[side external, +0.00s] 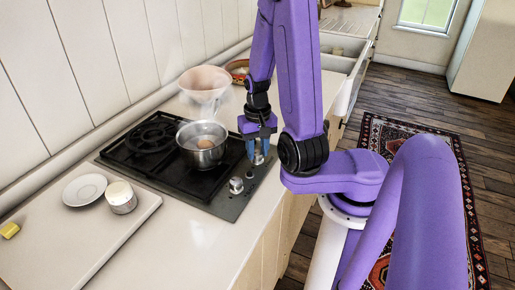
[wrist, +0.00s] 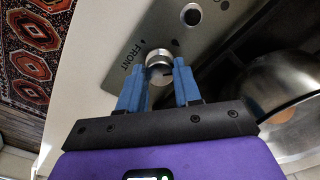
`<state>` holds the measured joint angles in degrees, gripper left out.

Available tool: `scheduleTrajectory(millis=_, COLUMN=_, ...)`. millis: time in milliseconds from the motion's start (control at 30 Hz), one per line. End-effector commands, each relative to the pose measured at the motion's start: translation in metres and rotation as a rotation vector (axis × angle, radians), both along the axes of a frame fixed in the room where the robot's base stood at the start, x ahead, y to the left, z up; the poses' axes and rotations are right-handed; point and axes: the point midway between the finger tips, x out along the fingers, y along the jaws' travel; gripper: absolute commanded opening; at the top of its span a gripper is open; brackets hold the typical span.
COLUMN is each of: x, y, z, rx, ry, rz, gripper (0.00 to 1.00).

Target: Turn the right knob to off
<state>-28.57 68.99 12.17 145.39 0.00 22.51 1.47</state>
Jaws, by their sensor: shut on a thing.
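The stove's control strip (side external: 224,207) has two silver knobs along its right edge. My gripper (side external: 254,154) points down over the farther knob (side external: 259,158), which I take as the right knob seen from the stove's front. In the wrist view my gripper's blue fingers (wrist: 158,82) stand on either side of this silver knob (wrist: 157,60), shut on it. The word FRONT is printed beside it. The fingers partly hide the knob in the side view, and its exact turn angle is hard to read. The other knob (side external: 236,185) stands nearer the camera, free.
A metal pot (side external: 202,155) with something brownish inside sits on the black stove grate (side external: 150,165), close beside my gripper. A board (side external: 60,255) with a plate (side external: 84,190) and jar (side external: 121,197) lies at left.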

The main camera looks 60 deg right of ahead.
Motion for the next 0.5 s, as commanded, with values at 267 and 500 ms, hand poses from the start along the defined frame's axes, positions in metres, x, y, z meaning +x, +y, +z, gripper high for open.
scheduleTrajectory(millis=267, x=0.0011, y=-0.0011, z=0.0008, rx=-0.003, ry=-0.004, rz=-0.264, gripper=0.03)
scheduleTrajectory(millis=500, x=0.0012, y=-0.0011, z=0.0008, rx=-0.003, ry=-0.004, rz=-0.489, gripper=0.03)
